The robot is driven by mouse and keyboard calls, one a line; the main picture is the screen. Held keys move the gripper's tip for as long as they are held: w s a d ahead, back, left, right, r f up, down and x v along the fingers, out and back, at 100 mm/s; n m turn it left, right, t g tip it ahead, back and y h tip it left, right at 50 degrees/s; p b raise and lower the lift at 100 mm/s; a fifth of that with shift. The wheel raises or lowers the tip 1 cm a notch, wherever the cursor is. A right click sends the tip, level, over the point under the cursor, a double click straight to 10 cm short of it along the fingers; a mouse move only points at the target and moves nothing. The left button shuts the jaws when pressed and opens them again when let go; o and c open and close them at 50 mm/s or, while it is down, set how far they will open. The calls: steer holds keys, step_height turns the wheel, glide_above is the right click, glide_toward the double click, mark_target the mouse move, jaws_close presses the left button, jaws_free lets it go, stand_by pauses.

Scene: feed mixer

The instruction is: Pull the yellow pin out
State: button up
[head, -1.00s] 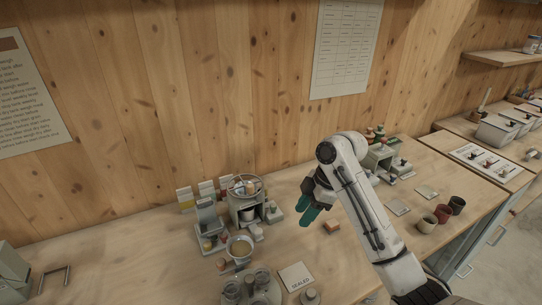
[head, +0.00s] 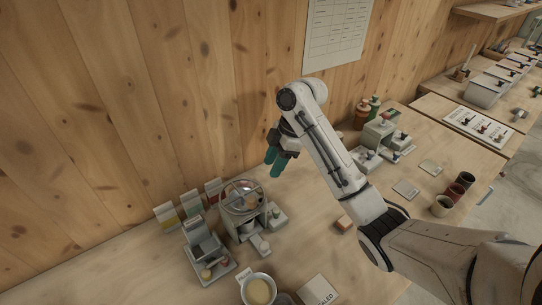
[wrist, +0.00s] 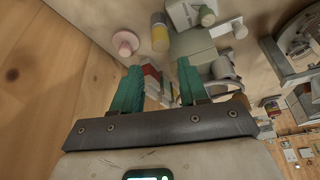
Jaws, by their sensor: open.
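My gripper (head: 275,162) has teal fingers and is open and empty. In the head view it hangs behind and to the right of the round-topped mixer (head: 240,197), near the wall. The fingers also show in the wrist view (wrist: 158,85), with a clear gap between them. A small yellow knob (head: 206,274) shows on a grey stand (head: 222,266) left of the mixer; I cannot tell whether it is the yellow pin. In the wrist view a grey and yellow cylinder (wrist: 160,32) lies beyond the fingers, beside a pink round-headed piece (wrist: 125,42), touching neither finger.
A bowl (head: 259,290) stands in front of the mixer. Several packets (head: 191,203) stand behind it by the wooden wall. A grey block unit (head: 374,135), bottles (head: 362,113) and cups (head: 454,193) are at the right. An orange block (head: 344,223) lies on otherwise open bench.

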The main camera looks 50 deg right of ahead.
steer(key=shift+b+x, duration=0.65)
steer(key=shift+x, duration=4.35)
steer(key=shift+s, duration=0.1)
steer(key=shift+c, duration=0.4)
jaws_close()
